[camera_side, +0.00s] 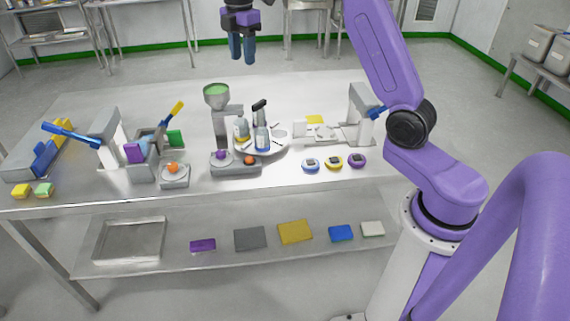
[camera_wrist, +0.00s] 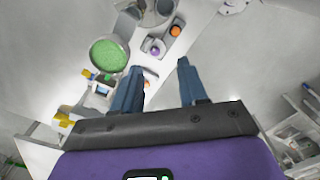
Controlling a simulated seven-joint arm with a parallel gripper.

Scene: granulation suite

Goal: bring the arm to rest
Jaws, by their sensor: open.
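My gripper (camera_side: 241,48) is purple and black with blue fingers. In the side view it hangs in the air at the top, above the far part of the steel table (camera_side: 290,92). In the wrist view its two blue fingers (camera_wrist: 158,88) stand apart with nothing held between them. The gripper touches nothing in view. My purple arm rises at the right and leaves the top of the side view, so part of it is hidden.
A stand with a green-filled funnel (camera_side: 216,92) rises below the gripper; the funnel also shows in the wrist view (camera_wrist: 108,55). A round tray (camera_side: 278,146) with bottles stands beside it. Blue-handled devices stand at left (camera_side: 106,132) and right (camera_side: 361,105). The table's back strip is clear.

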